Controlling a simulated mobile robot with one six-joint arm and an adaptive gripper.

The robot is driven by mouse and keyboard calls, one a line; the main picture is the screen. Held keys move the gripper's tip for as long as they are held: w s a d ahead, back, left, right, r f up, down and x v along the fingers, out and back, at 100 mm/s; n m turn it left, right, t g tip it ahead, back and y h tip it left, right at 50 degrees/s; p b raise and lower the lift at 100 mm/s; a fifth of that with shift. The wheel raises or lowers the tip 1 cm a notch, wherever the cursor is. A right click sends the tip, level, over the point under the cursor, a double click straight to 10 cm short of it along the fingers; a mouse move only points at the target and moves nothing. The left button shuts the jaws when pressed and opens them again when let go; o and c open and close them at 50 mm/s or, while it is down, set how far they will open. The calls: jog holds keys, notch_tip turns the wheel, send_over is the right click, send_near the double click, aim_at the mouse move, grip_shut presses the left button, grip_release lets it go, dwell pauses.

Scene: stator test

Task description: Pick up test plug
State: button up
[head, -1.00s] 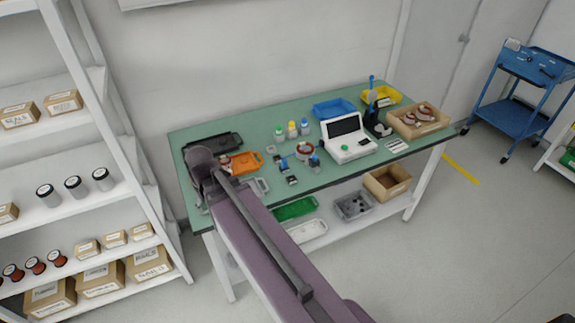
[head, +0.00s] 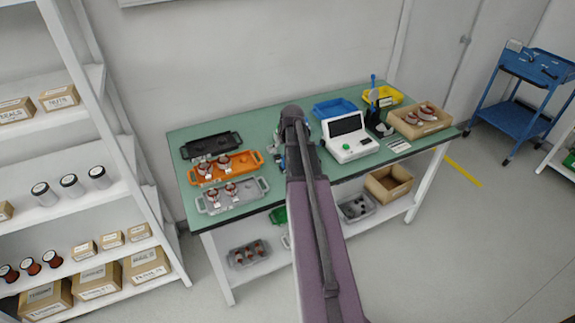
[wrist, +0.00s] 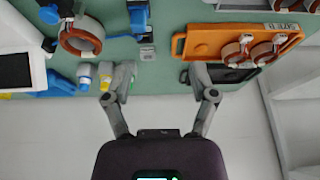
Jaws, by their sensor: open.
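My gripper (wrist: 160,78) is open and empty in the wrist view, its two fingers apart above the bench. In the head view my arm hides the fingers and the middle of the bench. A blue upright piece (wrist: 138,18), perhaps the test plug, stands beyond the fingers in the wrist view. A second small blue piece (wrist: 49,14) lies beside a copper-wound stator (wrist: 80,38) at the left. I cannot tell for sure which is the test plug. Neither piece is between the fingers.
The white tester (head: 348,138) stands right of my arm. The orange tray (head: 257,158) and grey tray (head: 258,186) hold stators at the left, with a black tray (head: 232,136) behind. Small bottles (wrist: 85,78) stand close to the left finger.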

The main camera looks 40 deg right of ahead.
jog(key=d, duration=0.3)
jog(key=shift+s+d, duration=0.2)
jog(key=shift+d, duration=0.05)
jog(key=shift+f, duration=0.15)
jog(key=b, duration=0.8)
send_over(284, 163)
jog(key=s, duration=0.2)
notch_tip(284, 163, down, 8)
jog(key=shift+w+d, duration=0.25)
jog(key=shift+b+x, duration=2.4)
jog(key=shift+x, duration=0.1)
jog(key=shift+w+d, duration=0.1)
jog(key=shift+w, duration=0.05)
grip_shut()
